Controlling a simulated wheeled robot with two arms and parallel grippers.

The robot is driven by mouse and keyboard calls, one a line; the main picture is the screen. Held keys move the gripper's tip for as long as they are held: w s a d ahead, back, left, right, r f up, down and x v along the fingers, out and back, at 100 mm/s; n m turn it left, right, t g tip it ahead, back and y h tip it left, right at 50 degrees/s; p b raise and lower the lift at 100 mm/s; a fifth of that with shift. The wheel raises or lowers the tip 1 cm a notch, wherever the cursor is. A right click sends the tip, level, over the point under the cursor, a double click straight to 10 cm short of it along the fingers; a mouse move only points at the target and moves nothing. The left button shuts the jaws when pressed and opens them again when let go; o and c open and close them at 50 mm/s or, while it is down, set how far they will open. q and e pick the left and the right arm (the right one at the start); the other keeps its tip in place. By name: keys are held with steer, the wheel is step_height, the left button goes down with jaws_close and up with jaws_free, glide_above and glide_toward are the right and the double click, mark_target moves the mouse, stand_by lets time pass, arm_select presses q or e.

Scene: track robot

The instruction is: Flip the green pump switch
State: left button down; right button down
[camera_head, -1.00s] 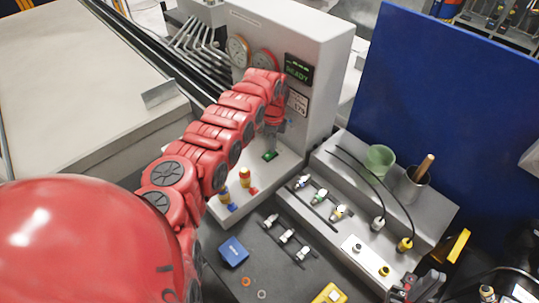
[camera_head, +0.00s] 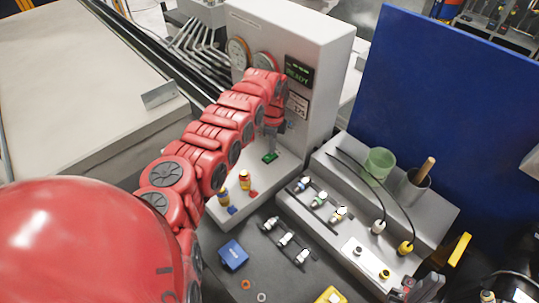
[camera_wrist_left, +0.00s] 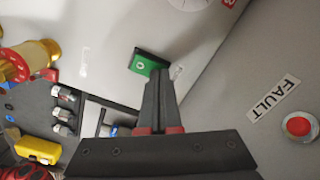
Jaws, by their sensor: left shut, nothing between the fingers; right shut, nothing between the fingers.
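The green pump switch (camera_head: 270,157) sits on the white ledge at the foot of the panel cabinet. It also shows in the left wrist view (camera_wrist_left: 149,65), a green rocker in a dark frame. My left gripper (camera_head: 269,146) points down just above the switch, shut and empty. In the left wrist view its closed fingertips (camera_wrist_left: 159,72) lie at the edge of the switch and hide part of it; I cannot tell whether they touch. My right gripper (camera_head: 417,287) is at the lower right edge of the bench, shut and empty.
The cabinet (camera_head: 310,35) with gauges and a green-lettered display rises behind the switch. Yellow and red fittings (camera_head: 244,180) stand on the ledge nearby. A grey block (camera_head: 330,165) with connectors and cables is to the right. A red FAULT button (camera_wrist_left: 299,126) shows in the left wrist view.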

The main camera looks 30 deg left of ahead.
arm_select(q)
steer(key=r, duration=0.1)
steer(key=r+p, duration=0.1)
steer(key=r, duration=0.1)
steer(key=shift+s+d+r+p, duration=0.15)
steer(key=shift+s+p, duration=0.1)
steer(key=shift+p, duration=0.1)
steer(key=shift+r, duration=0.4)
steer(key=shift+w+r+p, duration=0.15)
steer(key=shift+r+p, duration=0.6)
steer(key=shift+r, duration=0.1)
